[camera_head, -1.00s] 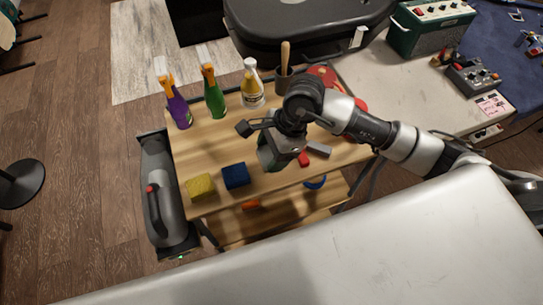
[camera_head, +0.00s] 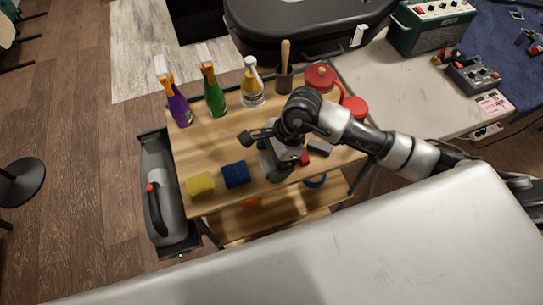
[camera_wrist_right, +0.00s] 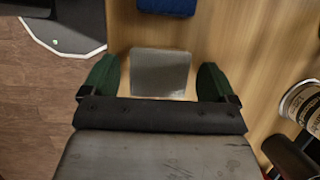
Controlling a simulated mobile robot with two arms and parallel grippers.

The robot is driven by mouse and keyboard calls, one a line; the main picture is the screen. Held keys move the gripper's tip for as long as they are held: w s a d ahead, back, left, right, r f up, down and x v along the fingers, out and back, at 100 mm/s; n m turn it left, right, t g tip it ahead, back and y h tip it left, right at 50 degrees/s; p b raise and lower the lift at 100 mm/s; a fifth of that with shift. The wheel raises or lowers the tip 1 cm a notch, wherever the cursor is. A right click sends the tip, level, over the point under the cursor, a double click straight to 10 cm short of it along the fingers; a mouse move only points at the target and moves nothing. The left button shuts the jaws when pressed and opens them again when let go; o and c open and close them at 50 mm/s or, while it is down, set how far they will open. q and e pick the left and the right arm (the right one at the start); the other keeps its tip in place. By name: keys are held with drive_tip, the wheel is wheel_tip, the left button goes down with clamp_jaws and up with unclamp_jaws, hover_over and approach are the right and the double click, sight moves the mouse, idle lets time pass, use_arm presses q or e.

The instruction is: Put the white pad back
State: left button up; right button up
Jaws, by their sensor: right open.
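The white pad (camera_wrist_right: 160,73) looks like a pale grey square in the right wrist view, over the wooden cart top. My right gripper (camera_wrist_right: 157,80) is open, with one green finger on each side of the pad and a gap to each. In the head view my right gripper (camera_head: 275,175) is low over the front part of the cart top (camera_head: 215,150), to the right of the blue sponge. The pad is hidden under the gripper there. My left gripper is not in view.
A blue sponge (camera_head: 235,175) and a yellow sponge (camera_head: 200,185) lie left of the gripper. A grey block (camera_head: 319,147) lies to its right. Several bottles, including a green one (camera_head: 214,92), and a dark cup (camera_head: 284,78) stand behind.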

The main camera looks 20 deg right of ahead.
drive_tip(key=shift+r, duration=0.2)
drive_tip(key=shift+w+d+r, duration=0.1)
drive_tip(key=shift+d+r, duration=0.1)
drive_tip(key=shift+r, duration=0.15)
drive_tip(key=v, duration=1.1)
drive_tip(key=shift+b, duration=0.35)
drive_tip(key=shift+a, duration=0.1)
